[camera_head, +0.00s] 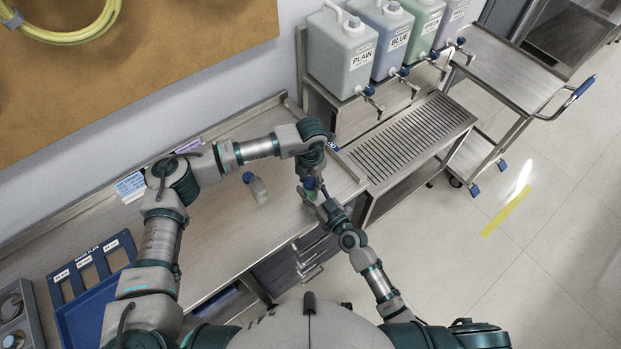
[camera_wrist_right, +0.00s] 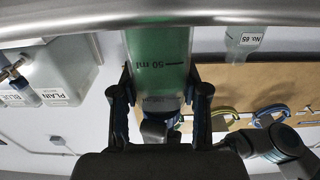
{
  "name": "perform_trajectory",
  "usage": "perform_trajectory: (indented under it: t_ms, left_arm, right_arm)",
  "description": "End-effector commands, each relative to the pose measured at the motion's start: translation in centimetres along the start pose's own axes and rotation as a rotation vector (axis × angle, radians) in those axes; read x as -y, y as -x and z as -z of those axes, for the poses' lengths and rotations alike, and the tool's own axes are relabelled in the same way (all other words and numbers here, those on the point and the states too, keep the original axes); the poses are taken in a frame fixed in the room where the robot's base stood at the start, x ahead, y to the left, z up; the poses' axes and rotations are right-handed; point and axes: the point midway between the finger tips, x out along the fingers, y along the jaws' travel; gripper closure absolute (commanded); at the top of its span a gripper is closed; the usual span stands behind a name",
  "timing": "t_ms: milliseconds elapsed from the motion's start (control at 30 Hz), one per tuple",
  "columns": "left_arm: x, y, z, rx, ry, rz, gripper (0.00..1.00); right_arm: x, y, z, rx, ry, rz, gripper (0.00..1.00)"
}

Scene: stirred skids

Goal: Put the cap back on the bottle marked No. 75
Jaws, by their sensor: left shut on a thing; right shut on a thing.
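A clear bottle with green liquid (camera_wrist_right: 158,62) and a 50 ml mark is between the fingers of my right gripper (camera_wrist_right: 160,100). Its number is not readable. In the head view my right gripper (camera_head: 316,197) holds it near the bench's front edge. My left gripper (camera_head: 311,176) points down just above it and is shut. A small blue cap (camera_head: 309,183) shows between the two grippers; whether it touches the bottle neck is hidden. A second bottle (camera_head: 260,191), with a blue cap, stands on the bench to the left; its label reads No. 65 in the right wrist view (camera_wrist_right: 250,40).
A blue tray (camera_head: 85,312) and a blue slotted rack (camera_head: 92,266) lie at the left of the bench (camera_head: 225,235). Canisters (camera_head: 342,55) with taps stand behind a slatted drain (camera_head: 415,137) at the right. A trolley (camera_head: 510,75) stands beyond.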

Motion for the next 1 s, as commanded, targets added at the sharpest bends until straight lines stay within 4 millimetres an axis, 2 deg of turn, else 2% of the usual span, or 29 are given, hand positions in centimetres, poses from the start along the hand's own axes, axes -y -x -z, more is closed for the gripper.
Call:
perform_trajectory:
  t_ms: [400,500,600,733,767,800,867,1000]
  left_arm:
    - [-0.07,-0.08,0.01,0.001,-1.077,0.0,1.0]
    - [-0.1,-0.09,-0.01,0.002,-1.302,0.0,1.0]
    - [-0.13,-0.08,-0.03,0.002,-1.425,-0.001,1.0]
    - [-0.16,-0.08,-0.04,0.002,-1.418,-0.002,1.0]
    - [-0.17,-0.08,-0.04,0.002,-1.418,-0.002,0.52]
    - [-0.17,-0.08,-0.04,0.002,-1.417,-0.002,0.42]
    - [-0.14,-0.07,-0.04,0.002,-1.417,-0.001,0.3]
    - [-0.08,-0.08,-0.01,0.002,-1.418,0.0,0.3]
  right_arm:
    - [0.07,0.03,-0.15,0.003,-0.001,0.002,1.0]
    - [0.07,0.03,-0.15,0.003,-0.001,0.002,1.0]
    - [0.07,0.03,-0.15,0.003,-0.001,0.002,1.0]
    - [0.08,0.03,-0.15,0.003,-0.001,0.002,1.0]
    - [0.09,0.03,-0.15,0.003,-0.001,0.002,1.0]
    - [0.09,0.03,-0.14,0.003,-0.001,0.002,1.0]
    - [0.09,0.03,-0.14,0.003,-0.001,0.002,1.0]
    - [0.08,0.03,-0.14,0.003,-0.001,0.002,1.0]
